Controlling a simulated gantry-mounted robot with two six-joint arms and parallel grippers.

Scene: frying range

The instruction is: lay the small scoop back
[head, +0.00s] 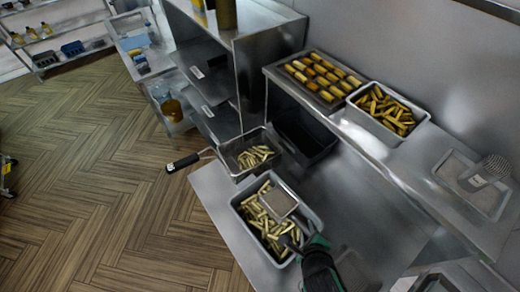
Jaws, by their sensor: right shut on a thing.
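My right gripper (300,241) reaches in from the bottom and is shut over the right side of a steel pan (236,205) of pale fries. A small scoop (280,202) with a square, greyish head is in this grip. Its head is over the fries, on the gripper's far side. The jaws and arm hide most of its handle, and I cannot tell whether the head touches the fries. My left gripper is not in view.
A fry basket (231,163) with a black handle sits behind the pan. The right shelf bears a tray of browned rolls (319,78), a pan of golden sticks (387,108) and a slotted utensil (484,173) on a shallow tray. Bare steel counter (375,228) lies right of the arm.

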